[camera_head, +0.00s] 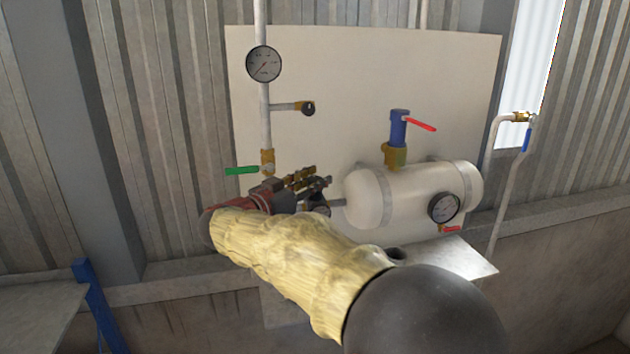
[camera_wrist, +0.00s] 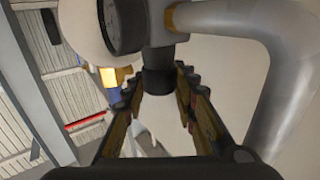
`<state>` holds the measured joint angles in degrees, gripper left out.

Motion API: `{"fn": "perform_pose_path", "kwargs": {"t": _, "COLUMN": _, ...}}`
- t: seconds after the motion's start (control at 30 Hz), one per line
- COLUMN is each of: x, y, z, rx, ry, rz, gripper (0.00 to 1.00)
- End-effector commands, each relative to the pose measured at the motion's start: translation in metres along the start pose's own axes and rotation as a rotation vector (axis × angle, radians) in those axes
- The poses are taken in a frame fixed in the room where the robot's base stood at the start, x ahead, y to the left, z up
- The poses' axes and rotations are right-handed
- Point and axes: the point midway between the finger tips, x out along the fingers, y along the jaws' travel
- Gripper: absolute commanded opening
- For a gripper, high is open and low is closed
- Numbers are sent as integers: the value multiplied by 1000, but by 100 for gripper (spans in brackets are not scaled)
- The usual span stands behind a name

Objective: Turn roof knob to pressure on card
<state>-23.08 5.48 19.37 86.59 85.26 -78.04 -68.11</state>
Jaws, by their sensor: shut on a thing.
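A dark round knob (camera_wrist: 158,81) sits under a grey regulator body (camera_wrist: 162,25) in the wrist view. My gripper (camera_wrist: 160,90) has one finger on each side of the knob and is shut on it. A small dark-rimmed gauge (camera_wrist: 124,24) is beside the regulator; its face is turned mostly away. In the head view my gripper (camera_head: 318,181) is at the pipework left of the white tank (camera_head: 405,192), and the knob is hidden there. I see no card that I can make out in either view.
A large gauge (camera_head: 264,64) is on the vertical pipe, above a green-handled valve (camera_head: 242,170). The tank carries a gauge (camera_head: 444,207) and a blue valve with a red lever (camera_head: 419,125). A grey bent pipe (camera_wrist: 275,70) passes close right of my fingers.

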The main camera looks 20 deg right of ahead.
Motion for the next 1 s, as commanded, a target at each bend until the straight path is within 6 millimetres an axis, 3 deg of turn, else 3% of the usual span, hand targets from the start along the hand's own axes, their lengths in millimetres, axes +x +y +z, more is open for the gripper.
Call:
{"fn": "perform_pose_path", "kwargs": {"t": 0.27, "x": 0, "y": 0, "z": -1, "rx": 1, "ry": 1, "rz": -1, "gripper": 3}}
{"fn": "perform_pose_path", "kwargs": {"t": 0.3, "x": 0, "y": 0, "z": -1, "rx": 1, "ry": 1, "rz": -1, "gripper": 28}}
{"fn": "perform_pose_path", "kwargs": {"t": 0.63, "x": 0, "y": 0, "z": -1, "rx": 1, "ry": 1, "rz": -1, "gripper": 47}}
{"fn": "perform_pose_path", "kwargs": {"t": 1.0, "x": -5, "y": -1, "z": 0, "rx": 1, "ry": 0, "rz": -3, "gripper": 47}}
